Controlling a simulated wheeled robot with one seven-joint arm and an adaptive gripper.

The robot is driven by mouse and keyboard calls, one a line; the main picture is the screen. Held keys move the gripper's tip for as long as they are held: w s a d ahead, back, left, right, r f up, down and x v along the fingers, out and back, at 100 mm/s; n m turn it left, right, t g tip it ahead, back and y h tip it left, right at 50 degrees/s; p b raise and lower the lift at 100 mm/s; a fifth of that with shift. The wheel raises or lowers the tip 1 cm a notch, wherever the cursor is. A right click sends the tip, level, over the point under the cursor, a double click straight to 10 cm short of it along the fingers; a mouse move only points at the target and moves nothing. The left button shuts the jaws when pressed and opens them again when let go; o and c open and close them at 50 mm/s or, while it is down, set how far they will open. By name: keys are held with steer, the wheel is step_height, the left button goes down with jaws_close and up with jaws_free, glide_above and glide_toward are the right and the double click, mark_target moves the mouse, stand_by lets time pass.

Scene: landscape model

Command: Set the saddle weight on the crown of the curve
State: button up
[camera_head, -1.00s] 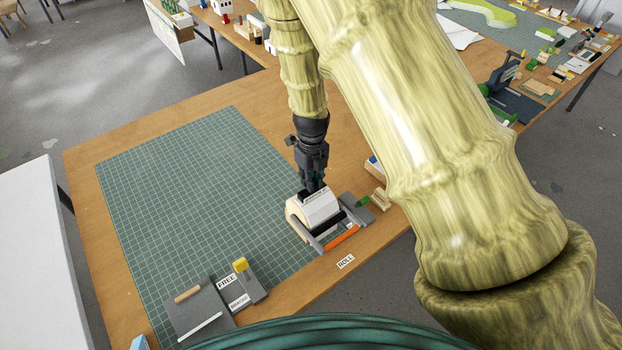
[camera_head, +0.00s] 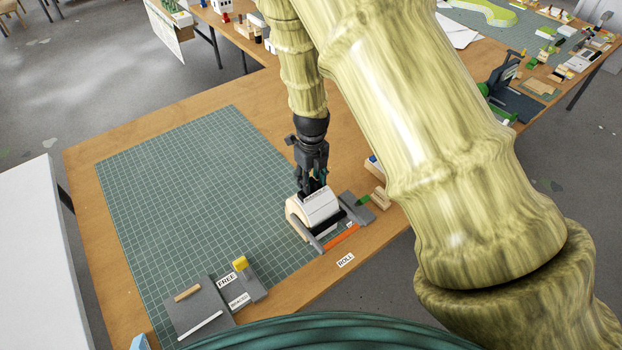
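A curved block with a pale wooden side and a white-covered top (camera_head: 318,208) stands at the right edge of the green cutting mat (camera_head: 190,190). My gripper (camera_head: 313,185) points down at the crown of this curve from above. Its dark fingers look spread apart, one on each side of the crown's middle. A small dark piece with a light label shows low between the fingers at the crown; it may be the saddle weight, but it is too small and too covered to be sure. I cannot tell whether the fingers touch it.
Grey rails and an orange strip (camera_head: 342,237) lie in front of the block, near a ROLL label (camera_head: 345,260). Small wooden blocks (camera_head: 380,197) stand to its right. A grey board (camera_head: 198,308) and a yellow-topped piece (camera_head: 240,264) lie front left. Most of the mat is clear.

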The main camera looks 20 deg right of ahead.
steer(key=shift+r, duration=0.1)
steer(key=shift+r+p, duration=1.05)
steer(key=shift+r, duration=2.35)
